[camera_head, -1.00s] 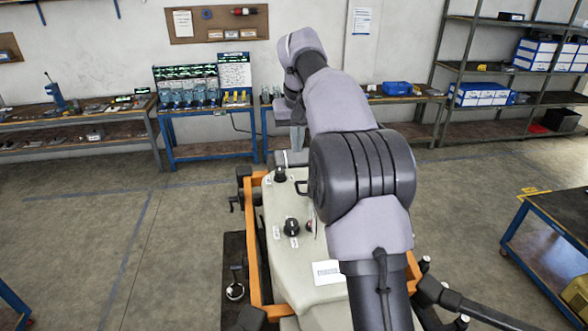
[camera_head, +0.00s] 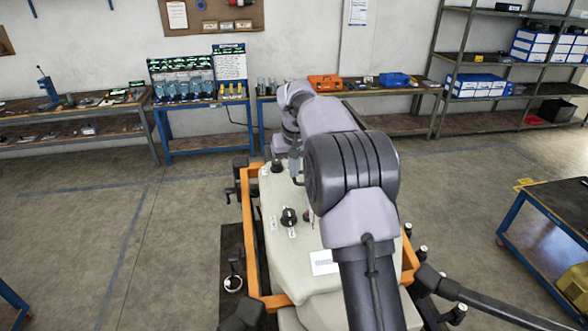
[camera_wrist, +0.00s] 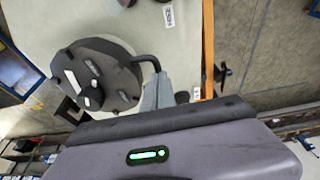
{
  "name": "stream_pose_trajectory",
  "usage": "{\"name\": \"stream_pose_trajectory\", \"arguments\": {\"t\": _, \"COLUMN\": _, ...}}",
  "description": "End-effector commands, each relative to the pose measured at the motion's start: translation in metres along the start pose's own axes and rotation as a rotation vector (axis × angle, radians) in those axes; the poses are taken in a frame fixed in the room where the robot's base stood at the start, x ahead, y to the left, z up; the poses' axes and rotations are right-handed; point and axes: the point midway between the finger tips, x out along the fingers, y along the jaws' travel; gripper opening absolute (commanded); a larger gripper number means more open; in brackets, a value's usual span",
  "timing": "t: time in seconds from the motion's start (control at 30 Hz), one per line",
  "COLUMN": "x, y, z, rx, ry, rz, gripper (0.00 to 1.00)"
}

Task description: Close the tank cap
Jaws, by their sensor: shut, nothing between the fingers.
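The tank cap (camera_wrist: 112,80) is a dark round disc with a pale label and small raised parts, in the left half of the wrist view. A bent black handle (camera_wrist: 148,61) sticks out from its right side. My gripper (camera_wrist: 158,78) is shut and empty, its grey fingers at the end of this handle; I cannot tell whether they touch. In the head view my gripper (camera_head: 295,172) points down over the pale tank (camera_head: 290,258), and my arm hides the cap's disc. I cannot tell whether the cap is fully seated.
An orange frame (camera_head: 250,240) surrounds the tank. A black knob (camera_head: 289,216) and another black knob (camera_head: 277,166) stand on its top. A blue cart (camera_head: 548,225) is at the right. Workbenches (camera_head: 207,143) line the back wall.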

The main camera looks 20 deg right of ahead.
Motion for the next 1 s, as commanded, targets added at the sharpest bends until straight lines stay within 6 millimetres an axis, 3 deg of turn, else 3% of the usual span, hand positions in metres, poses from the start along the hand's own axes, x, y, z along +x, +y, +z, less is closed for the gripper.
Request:
{"name": "stream_pose_trajectory", "arguments": {"t": 0.17, "x": 0.003, "y": -0.001, "z": 0.001, "rx": 0.0, "ry": 0.0, "rz": 0.0, "gripper": 0.0}}
{"name": "stream_pose_trajectory", "arguments": {"t": 0.4, "x": 0.028, "y": -0.008, "z": 0.008, "rx": -0.001, "ry": -0.001, "rz": 0.0, "gripper": 0.0}}
{"name": "stream_pose_trajectory", "arguments": {"t": 0.67, "x": 0.027, "y": -0.008, "z": 0.009, "rx": 0.0, "ry": -0.005, "rz": 0.0, "gripper": 0.0}}
{"name": "stream_pose_trajectory", "arguments": {"t": 0.77, "x": 0.017, "y": -0.009, "z": 0.008, "rx": 0.0, "ry": -0.005, "rz": 0.0, "gripper": 0.0}}
{"name": "stream_pose_trajectory", "arguments": {"t": 1.0, "x": -0.051, "y": -0.018, "z": 0.005, "rx": -0.001, "ry": 0.008, "rz": -0.001, "gripper": 0.0}}
